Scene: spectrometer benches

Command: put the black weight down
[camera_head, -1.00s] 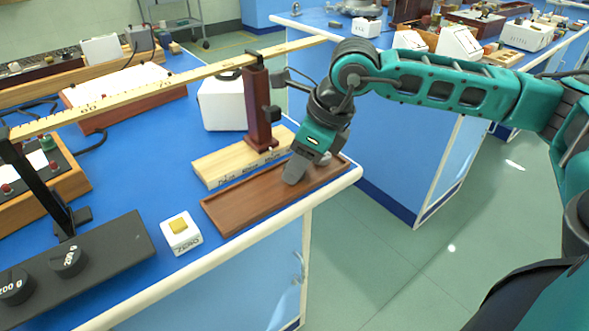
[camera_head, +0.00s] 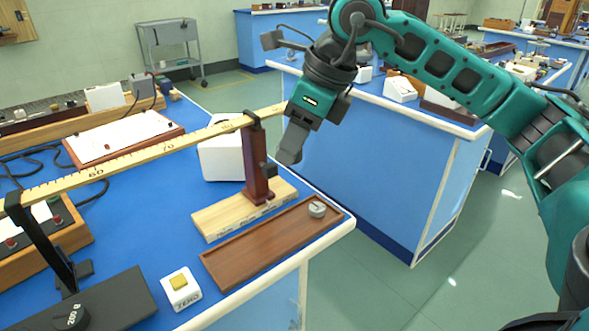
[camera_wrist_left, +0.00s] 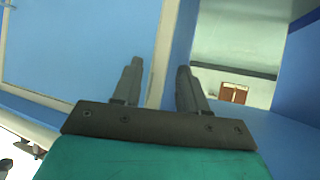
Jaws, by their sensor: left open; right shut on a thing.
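My right gripper (camera_head: 289,150) is above the far end of the wooden tray, close to the dark red post. Its fingers are shut; whatever sits between them is hidden in the head view. A black weight (camera_head: 72,315) marked 200 g stands on the black plate (camera_head: 118,294) at the lower left. A small silver weight (camera_head: 317,209) lies in the far right end of the brown wooden tray (camera_head: 250,252). My left gripper (camera_wrist_left: 158,80) shows only in the left wrist view, open and empty, pointing at blue panels.
A long yellow ruler beam (camera_head: 150,151) crosses above the bench by the dark red post (camera_head: 255,165). A white block (camera_head: 220,158) is behind the post. Most of the tray is bare.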

